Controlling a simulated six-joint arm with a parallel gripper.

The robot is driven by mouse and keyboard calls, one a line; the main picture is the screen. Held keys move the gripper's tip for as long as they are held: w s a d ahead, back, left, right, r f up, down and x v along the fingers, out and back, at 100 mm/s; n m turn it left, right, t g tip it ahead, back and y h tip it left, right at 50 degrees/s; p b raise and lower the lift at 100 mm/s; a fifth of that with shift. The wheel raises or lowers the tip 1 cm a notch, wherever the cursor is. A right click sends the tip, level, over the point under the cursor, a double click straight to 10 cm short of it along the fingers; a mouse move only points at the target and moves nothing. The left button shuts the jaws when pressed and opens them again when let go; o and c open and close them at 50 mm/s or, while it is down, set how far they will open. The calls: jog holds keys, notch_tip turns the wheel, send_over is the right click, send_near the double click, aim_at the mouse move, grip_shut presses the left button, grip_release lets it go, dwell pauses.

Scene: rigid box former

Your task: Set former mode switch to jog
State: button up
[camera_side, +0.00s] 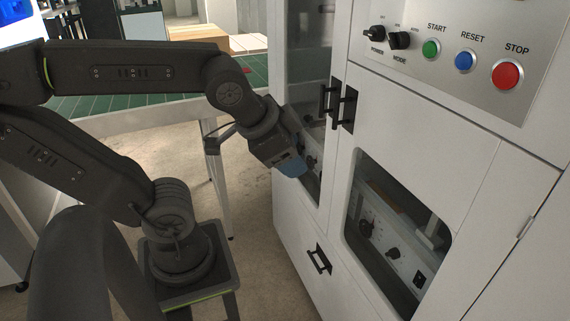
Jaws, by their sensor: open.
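The mode switch (399,40) is a black rotary knob on the grey control panel (480,84) at the upper right, above the word MODE. Its small position labels are too small to read, so I cannot tell its setting. Nothing shows between the fingers.
The black power knob (375,33) sits just left of the mode switch. Green start (431,48), blue reset (463,60) and red stop (507,74) buttons are to its right. Black door handles (344,108) jut out below the panel. A green-topped table (130,103) stands behind my arm.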

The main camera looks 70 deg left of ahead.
jog(key=n, duration=0.1)
jog(key=s+d+f+n+g+h, duration=0.1)
jog(key=shift+s+d+f+n, duration=0.2)
jog(key=shift+d+n, duration=0.1)
jog(key=shift+n, duration=0.1)
jog(key=shift+c, duration=0.4)
dwell(1.8)
